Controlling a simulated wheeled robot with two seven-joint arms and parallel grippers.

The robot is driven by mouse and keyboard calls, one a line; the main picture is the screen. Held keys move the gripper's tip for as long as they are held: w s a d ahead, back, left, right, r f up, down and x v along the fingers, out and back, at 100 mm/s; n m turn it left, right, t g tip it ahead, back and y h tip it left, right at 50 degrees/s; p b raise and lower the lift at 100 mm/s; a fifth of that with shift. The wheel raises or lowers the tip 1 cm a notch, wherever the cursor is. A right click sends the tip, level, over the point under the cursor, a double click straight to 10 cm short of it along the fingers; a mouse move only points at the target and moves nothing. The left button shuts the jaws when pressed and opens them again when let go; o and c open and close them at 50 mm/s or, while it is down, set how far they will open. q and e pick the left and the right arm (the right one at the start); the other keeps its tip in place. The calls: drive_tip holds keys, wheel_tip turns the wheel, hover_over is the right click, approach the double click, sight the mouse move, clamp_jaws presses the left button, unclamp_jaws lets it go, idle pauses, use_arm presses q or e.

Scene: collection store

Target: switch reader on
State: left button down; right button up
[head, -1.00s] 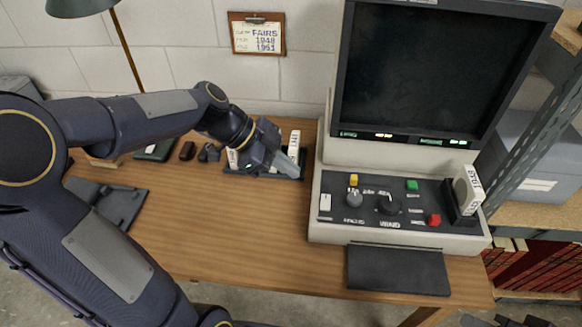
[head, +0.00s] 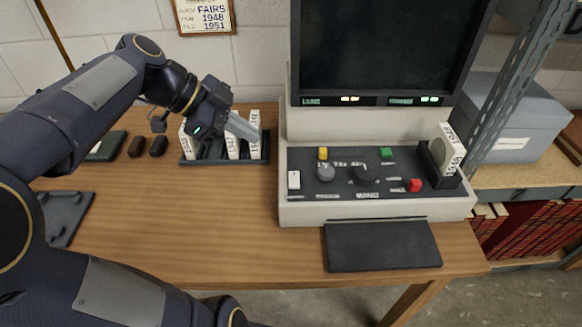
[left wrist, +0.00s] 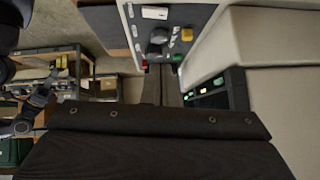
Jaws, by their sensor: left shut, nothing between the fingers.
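The reader (head: 380,213) is a beige machine with a large dark screen (head: 385,40). Small amber and green lights glow in the strip below the screen. Its black panel (head: 400,172) has a white switch (head: 294,180) at the left end, a yellow button (head: 323,153), two knobs, a green button (head: 386,153) and a red button (head: 415,185). My left gripper (head: 243,130) is shut and empty, left of the reader, above or in front of the boxes in the rack. In the left wrist view its fingers (left wrist: 161,85) point toward the panel. My right gripper is not seen.
A dark rack (head: 225,161) holds white labelled boxes, partly hidden by my gripper. Another labelled box (head: 450,150) stands in a holder at the panel's right. A black tray (head: 383,247) lies before the reader. The wooden table (head: 190,225) is clear in front. Shelves stand right.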

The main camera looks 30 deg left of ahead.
use_arm(q)
hover_over(296, 175)
drive_tip(key=s+a, duration=0.1)
drive_tip(key=s, duration=0.1)
wheel_tip(296, 175, down, 7)
drive_tip(key=shift+w+a+f+b, duration=0.1)
drive_tip(key=shift+a+f+b, duration=0.1)
drive_tip(key=shift+b, duration=0.25)
drive_tip(key=shift+w+a+f, duration=0.1)
drive_tip(key=shift+a+f, duration=0.1)
drive_tip(key=shift+f, duration=1.05)
drive_tip(key=shift+w+f, duration=0.1)
drive_tip(key=shift+f, duration=0.45)
drive_tip(key=shift+w+f, duration=0.15)
drive_tip(key=shift+f, duration=0.15)
drive_tip(key=shift+a, duration=0.15)
drive_tip(key=shift+b, duration=0.35)
